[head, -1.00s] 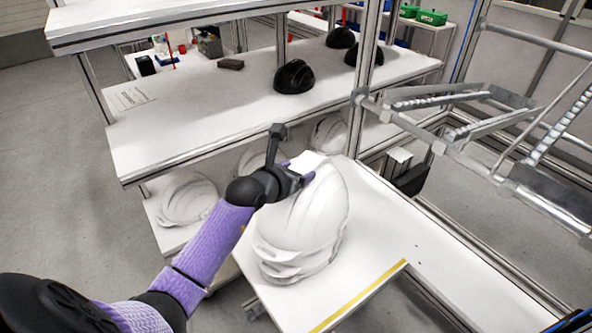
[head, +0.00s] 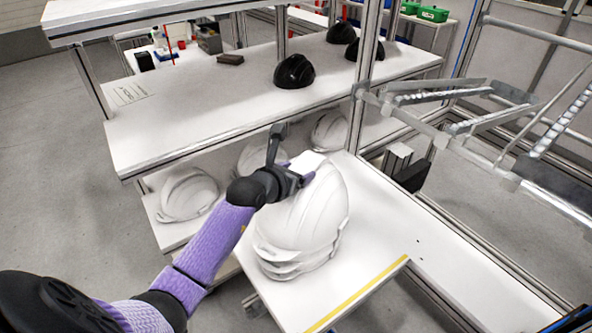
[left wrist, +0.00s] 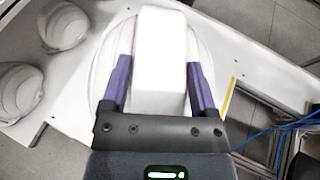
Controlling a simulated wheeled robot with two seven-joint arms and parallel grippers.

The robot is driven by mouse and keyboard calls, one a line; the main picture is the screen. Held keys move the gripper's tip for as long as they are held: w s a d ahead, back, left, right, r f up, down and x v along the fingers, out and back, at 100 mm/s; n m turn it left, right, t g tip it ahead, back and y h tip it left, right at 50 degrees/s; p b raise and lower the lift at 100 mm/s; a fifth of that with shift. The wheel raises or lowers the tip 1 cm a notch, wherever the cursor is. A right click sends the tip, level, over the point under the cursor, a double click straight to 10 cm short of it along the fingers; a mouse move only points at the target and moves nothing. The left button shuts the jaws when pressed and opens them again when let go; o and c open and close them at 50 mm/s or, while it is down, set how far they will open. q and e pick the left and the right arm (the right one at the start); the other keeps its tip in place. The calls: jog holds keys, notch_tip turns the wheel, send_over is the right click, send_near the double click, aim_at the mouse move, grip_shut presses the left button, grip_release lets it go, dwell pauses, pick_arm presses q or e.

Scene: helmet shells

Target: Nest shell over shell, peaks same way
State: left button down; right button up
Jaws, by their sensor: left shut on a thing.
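A stack of white helmet shells stands at the front end of the white table (head: 380,235). The top white shell (head: 322,205) covers most of the stack; the lower shells (head: 285,268) show only as rims under it, brims toward the lower left. Their exact seating is hard to tell. My left gripper (head: 298,170) is at the crown of the top shell, its purple fingers shut on a white block there. In the left wrist view the fingers flank this white block (left wrist: 162,60), with the shell's dome (left wrist: 105,50) around it. My right gripper is not in view.
White shells (head: 187,195) sit on the lower shelf, behind and left. Black shells (head: 294,72) sit on the upper shelf (head: 190,110). A metal post (head: 362,85) and rail frame (head: 470,125) stand right. The table right of the stack is clear.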

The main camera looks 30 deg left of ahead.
pick_arm(q)
jog(key=shift+f, duration=0.35)
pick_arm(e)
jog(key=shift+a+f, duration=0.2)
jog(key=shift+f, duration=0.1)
pick_arm(q)
jog(key=shift+c, duration=1.2)
grip_release()
jog(key=shift+o, duration=1.2)
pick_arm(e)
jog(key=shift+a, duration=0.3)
pick_arm(q)
jog(key=shift+s+r, duration=0.15)
jog(key=shift+s, duration=0.15)
jog(key=p+v, duration=0.1)
jog(key=v, duration=0.8)
jog(key=shift+s, duration=0.15)
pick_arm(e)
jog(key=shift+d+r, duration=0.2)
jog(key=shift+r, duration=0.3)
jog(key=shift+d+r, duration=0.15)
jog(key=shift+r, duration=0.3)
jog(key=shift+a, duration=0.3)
